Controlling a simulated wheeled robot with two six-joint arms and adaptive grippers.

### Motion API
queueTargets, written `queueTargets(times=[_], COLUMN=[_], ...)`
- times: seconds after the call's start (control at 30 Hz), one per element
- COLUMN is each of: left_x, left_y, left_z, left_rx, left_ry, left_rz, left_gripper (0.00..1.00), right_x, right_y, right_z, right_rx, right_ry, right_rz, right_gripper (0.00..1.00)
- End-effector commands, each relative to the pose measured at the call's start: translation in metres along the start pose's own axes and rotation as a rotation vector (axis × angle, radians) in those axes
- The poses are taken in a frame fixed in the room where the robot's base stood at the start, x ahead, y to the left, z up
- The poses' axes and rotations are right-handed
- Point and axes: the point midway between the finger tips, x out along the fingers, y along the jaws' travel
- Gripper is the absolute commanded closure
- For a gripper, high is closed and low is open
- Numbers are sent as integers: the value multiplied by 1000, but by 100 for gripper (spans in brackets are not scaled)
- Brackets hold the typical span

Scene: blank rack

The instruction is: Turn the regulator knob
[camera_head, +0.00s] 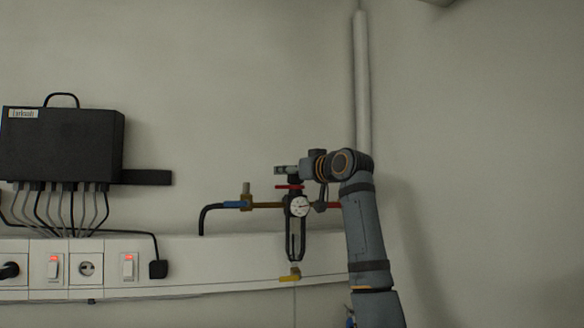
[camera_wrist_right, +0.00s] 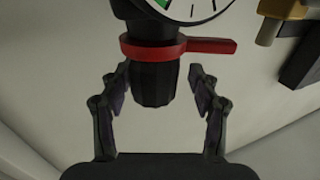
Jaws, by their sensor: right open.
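The regulator knob (camera_wrist_right: 152,84) is a dark ribbed cap in the right wrist view, with a red collar (camera_wrist_right: 152,48) and its side lever beyond it. A round gauge (camera_wrist_right: 190,8) is partly cut off at the top edge. My right gripper (camera_wrist_right: 160,82) is open, with one finger on each side of the knob and a visible gap at both sides. In the head view the regulator's white gauge (camera_head: 299,206) sits below the red collar (camera_head: 289,187). My right gripper (camera_head: 289,176) is just above it and largely hides the knob. My left gripper is not in view.
Pipes with a blue sleeve (camera_head: 235,204) and brass fittings run left of the regulator. A yellow valve (camera_head: 290,276) hangs below. A white wall trunking (camera_head: 220,262) carries switches and sockets. A black box (camera_head: 62,145) with cables is at the left. A vertical pipe (camera_head: 361,80) stands behind.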

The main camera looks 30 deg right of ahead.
Motion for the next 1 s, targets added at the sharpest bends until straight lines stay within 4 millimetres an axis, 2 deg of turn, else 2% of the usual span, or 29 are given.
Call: queueTargets(times=[0.13, 0.53, 1.0], left_x=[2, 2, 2], left_y=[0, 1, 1], left_z=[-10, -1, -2], left_rx=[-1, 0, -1], left_ry=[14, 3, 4], left_rz=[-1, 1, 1], left_gripper=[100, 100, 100], right_x=[0, 1, 1], right_y=[0, 0, 0], right_z=[2, 3, 4], right_rx=[-1, -1, -1], right_ry=[-1, -3, -4], right_rz=[0, -1, -107], right_gripper=[38, 93, 93])
